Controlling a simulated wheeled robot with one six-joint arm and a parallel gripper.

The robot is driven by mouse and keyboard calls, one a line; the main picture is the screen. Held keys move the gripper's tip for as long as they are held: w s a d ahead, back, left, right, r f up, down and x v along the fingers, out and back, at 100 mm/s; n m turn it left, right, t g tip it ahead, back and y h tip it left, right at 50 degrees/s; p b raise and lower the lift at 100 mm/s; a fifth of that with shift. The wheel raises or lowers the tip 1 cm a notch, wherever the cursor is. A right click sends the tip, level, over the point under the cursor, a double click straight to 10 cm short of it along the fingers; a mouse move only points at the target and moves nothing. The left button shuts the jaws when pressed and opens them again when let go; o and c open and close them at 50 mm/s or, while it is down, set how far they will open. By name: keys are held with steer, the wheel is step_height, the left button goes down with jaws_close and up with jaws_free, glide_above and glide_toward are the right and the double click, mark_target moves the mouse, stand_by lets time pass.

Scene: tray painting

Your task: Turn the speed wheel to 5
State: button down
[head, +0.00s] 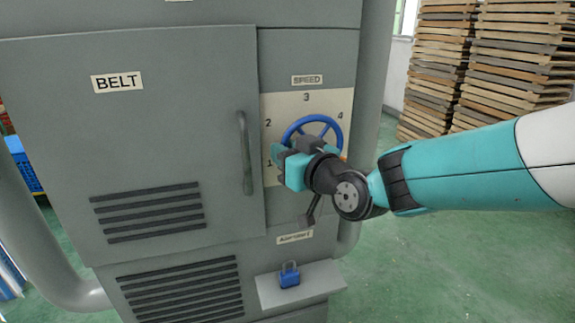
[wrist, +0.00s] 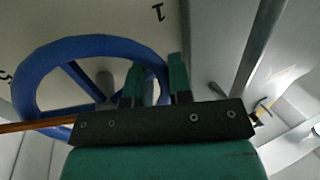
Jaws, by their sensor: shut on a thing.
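The blue speed wheel (head: 318,121) is mounted on a cream dial plate (head: 275,105) under a SPEED label. The numerals 1, 2, 3 and 4 show around it; I cannot see a clear 5 in the head view. My gripper (head: 284,160) is at the wheel's lower left, near the 1. In the wrist view my gripper (wrist: 157,80) is shut on the rim of the wheel (wrist: 50,60), with a finger on each side. An orange pointer bar (wrist: 35,125) reaches past the rim at the left; a bit of orange shows at lower right in the head view. My arm hides the lower dial.
A grey cabinet door (head: 150,150) with a BELT label and a vertical handle (head: 244,150) is left of the dial. A blue padlock (head: 289,276) is on a ledge below. Pallet stacks (head: 435,70) stand at the back right. Green floor is clear at lower right.

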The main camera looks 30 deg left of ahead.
steer(key=shift+s+a+f+m, duration=0.15)
steer(key=shift+s+m, duration=0.15)
steer(key=shift+m, duration=0.2)
steer(key=c, duration=1.1)
jaws_free()
steer(key=shift+s, duration=0.1)
steer(key=shift+c, duration=0.2)
steer(key=shift+r, duration=0.25)
steer(key=shift+w, duration=0.2)
steer(key=b+v, duration=0.4)
steer(key=v, duration=1.3)
steer(key=shift+d+f, duration=0.2)
steer(key=shift+s, duration=0.1)
